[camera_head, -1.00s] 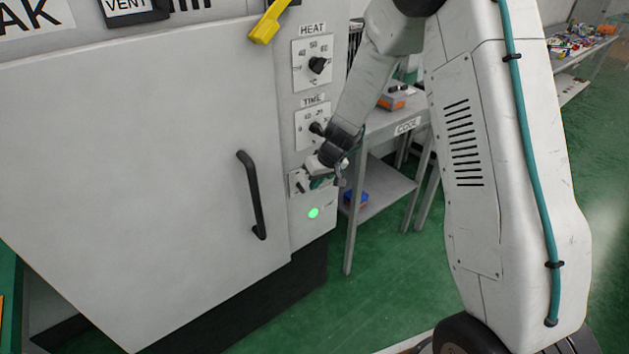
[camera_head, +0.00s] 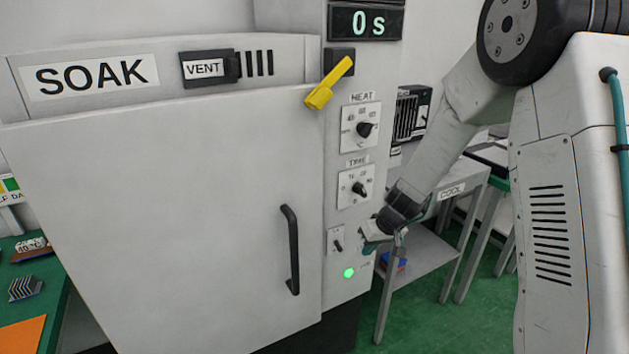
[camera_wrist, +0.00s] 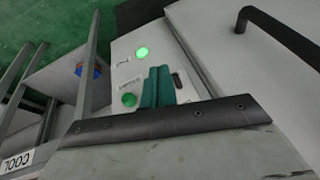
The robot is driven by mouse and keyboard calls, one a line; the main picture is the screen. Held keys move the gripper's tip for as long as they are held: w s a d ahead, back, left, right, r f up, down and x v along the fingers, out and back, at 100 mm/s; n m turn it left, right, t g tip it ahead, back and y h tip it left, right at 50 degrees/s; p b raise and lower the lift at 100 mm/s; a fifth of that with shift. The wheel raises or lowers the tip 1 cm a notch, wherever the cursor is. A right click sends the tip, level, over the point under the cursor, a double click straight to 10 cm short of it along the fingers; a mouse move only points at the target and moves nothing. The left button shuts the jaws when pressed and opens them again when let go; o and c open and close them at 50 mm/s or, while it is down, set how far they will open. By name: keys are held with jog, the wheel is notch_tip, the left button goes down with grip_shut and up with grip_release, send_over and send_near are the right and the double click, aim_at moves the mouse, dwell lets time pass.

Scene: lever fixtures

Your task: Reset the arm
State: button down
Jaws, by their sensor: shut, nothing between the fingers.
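My gripper (camera_head: 369,233) is at the lower part of the oven's control panel, just right of the small switch plate (camera_head: 337,243). In the wrist view its teal fingers (camera_wrist: 158,86) are together and empty, in front of the panel. Whether they touch it I cannot tell. A lit green lamp (camera_head: 349,273) sits below the switch; it also shows in the wrist view (camera_wrist: 142,53), with a green round button (camera_wrist: 129,99) nearby. The HEAT knob (camera_head: 364,129) and TIME knob (camera_head: 359,188) are above. The display (camera_head: 366,22) reads 0 s.
The SOAK oven door (camera_head: 170,200) is closed, with a black handle (camera_head: 291,250). A yellow lever (camera_head: 329,83) and a VENT slider (camera_head: 208,68) are higher up. A COOL table (camera_head: 425,260) stands right of the oven, close to my arm.

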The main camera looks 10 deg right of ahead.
jog(key=s+r+h, duration=0.1)
jog(key=s+r, duration=0.7)
jog(key=s, duration=0.3)
jog(key=s+d+r+m+g+h, duration=0.1)
jog(key=s+r, duration=0.8)
jog(key=s, duration=0.3)
jog(key=s+r+m+g, duration=0.1)
jog(key=s+r, duration=0.7)
jog(key=s, duration=0.4)
jog(key=shift+s+d+r+h, duration=0.15)
jog(key=shift+s+d+h, duration=0.1)
jog(key=shift+h, duration=0.15)
